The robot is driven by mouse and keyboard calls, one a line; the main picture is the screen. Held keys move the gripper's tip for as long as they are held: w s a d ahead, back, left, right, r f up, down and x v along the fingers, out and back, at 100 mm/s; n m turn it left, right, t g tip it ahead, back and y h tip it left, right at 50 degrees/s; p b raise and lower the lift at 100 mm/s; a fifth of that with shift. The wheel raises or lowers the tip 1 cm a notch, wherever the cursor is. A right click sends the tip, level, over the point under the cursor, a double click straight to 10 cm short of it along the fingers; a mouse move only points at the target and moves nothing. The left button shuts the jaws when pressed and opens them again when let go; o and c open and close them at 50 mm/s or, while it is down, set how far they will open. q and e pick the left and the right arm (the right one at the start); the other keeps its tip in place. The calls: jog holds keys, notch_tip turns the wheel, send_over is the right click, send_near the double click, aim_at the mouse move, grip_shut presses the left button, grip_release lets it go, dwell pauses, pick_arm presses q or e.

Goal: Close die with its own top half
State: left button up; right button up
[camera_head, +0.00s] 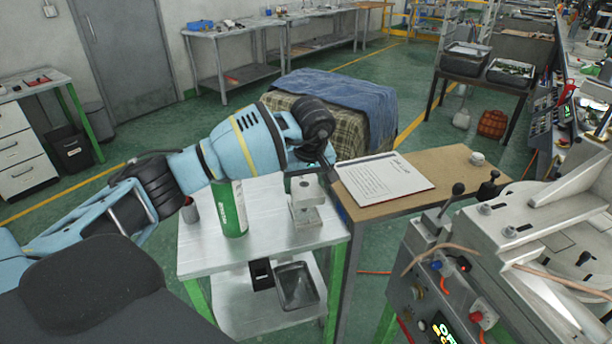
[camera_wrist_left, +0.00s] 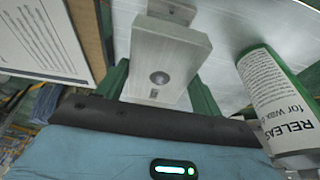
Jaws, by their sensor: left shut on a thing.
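The die is a grey metal block on the white table (camera_head: 268,244), just left of the wooden desk. Its lower part (camera_head: 306,216) rests on the table top. My left gripper (camera_head: 304,180) is above it, pointing down, shut on the die's top half (camera_head: 306,193). I cannot tell whether the two halves touch. My right gripper is out of view.
A green and white spray can (camera_head: 231,210) stands left of the die, close to my left arm; it shows large in the left wrist view (camera_wrist_left: 278,100). A smaller bottle (camera_head: 190,211) stands farther left. A wooden desk (camera_head: 440,172) with a paper sheet (camera_head: 385,178) is at the right.

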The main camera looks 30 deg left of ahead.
aim_at(306, 187)
pick_arm(q)
jog(key=shift+f+b, duration=0.4)
jog(key=shift+f, duration=1.35)
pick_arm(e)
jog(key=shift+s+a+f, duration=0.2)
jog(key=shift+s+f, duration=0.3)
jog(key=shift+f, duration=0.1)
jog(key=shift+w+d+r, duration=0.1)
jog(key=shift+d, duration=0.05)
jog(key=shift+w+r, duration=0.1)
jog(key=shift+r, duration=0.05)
pick_arm(q)
jog(key=shift+f, duration=0.25)
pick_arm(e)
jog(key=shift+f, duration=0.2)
pick_arm(q)
jog(key=shift+f, duration=0.8)
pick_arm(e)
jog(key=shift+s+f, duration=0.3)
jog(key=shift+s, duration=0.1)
pick_arm(q)
jog(key=o, duration=1.2)
jog(key=shift+o, duration=0.4)
